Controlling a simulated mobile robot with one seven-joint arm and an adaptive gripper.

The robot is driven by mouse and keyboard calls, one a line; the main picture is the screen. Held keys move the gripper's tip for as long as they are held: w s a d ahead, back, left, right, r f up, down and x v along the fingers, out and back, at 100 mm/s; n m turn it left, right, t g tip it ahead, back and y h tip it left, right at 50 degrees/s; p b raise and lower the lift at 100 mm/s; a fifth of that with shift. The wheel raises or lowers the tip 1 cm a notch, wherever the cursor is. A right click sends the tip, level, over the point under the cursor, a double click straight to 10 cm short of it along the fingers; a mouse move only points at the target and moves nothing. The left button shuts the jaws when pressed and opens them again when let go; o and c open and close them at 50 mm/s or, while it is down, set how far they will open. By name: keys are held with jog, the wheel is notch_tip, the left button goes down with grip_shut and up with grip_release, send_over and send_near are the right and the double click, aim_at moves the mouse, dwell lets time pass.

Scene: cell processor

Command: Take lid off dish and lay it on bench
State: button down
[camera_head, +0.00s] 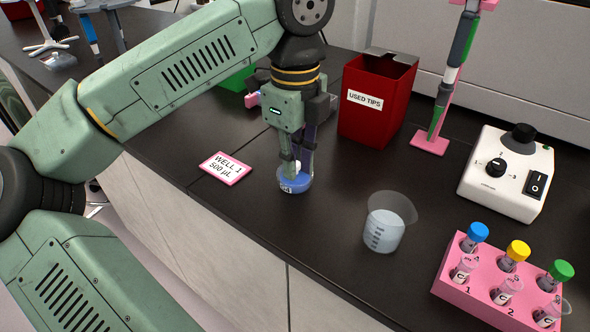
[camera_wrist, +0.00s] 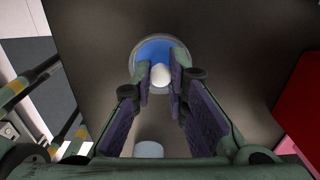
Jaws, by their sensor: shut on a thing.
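The dish (camera_head: 295,184) is a small round blue dish with a label on its side, on the dark bench (camera_head: 330,240) near its front edge. In the wrist view it shows as a blue disc with a grey rim (camera_wrist: 137,54). The lid has a white round knob (camera_wrist: 160,75), seen between my fingertips. My gripper (camera_head: 295,166) points down over the dish and is shut on the lid's knob. My fingers hide part of the lid, and I cannot tell whether it rests on the dish or is slightly raised.
A pink-edged card (camera_head: 225,168) reading "WELL 1 500 µL" lies left of the dish. A clear beaker (camera_head: 386,232) stands to the right, a red used tips bin (camera_head: 372,118) behind. A pink tube rack (camera_head: 470,287) and white device (camera_head: 507,172) are farther right. Bench between dish and beaker is clear.

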jog(key=shift+r, duration=0.35)
dwell(0.4)
jog(key=shift+r+p, duration=0.75)
jog(key=shift+r, duration=0.25)
